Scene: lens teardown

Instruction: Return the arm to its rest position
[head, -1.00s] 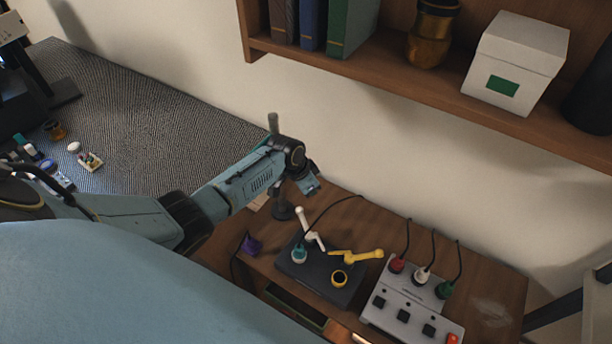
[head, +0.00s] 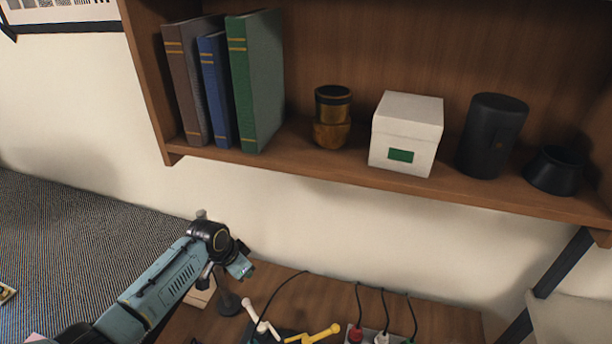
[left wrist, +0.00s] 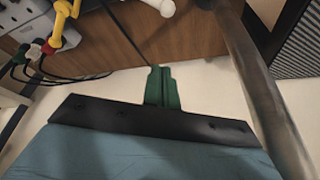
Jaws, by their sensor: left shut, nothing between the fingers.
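My left arm reaches in from the lower left in the head view, over the left end of the wooden desk (head: 440,322). The left gripper (head: 241,268) hangs past the black wrist joint, close to a dark round-based stand (head: 228,303). In the left wrist view the green fingers of the left gripper (left wrist: 161,78) are together with nothing between them. A pale wall lies behind them. My right arm and gripper are not in view.
A wooden shelf (head: 350,172) holds books, a brass-coloured jar (head: 332,118), a white box (head: 405,135) and black cylinders. On the desk are a yellow lever (head: 315,334), a white lever (head: 262,320) and cabled plugs. A metal post (left wrist: 262,85) stands close in the left wrist view.

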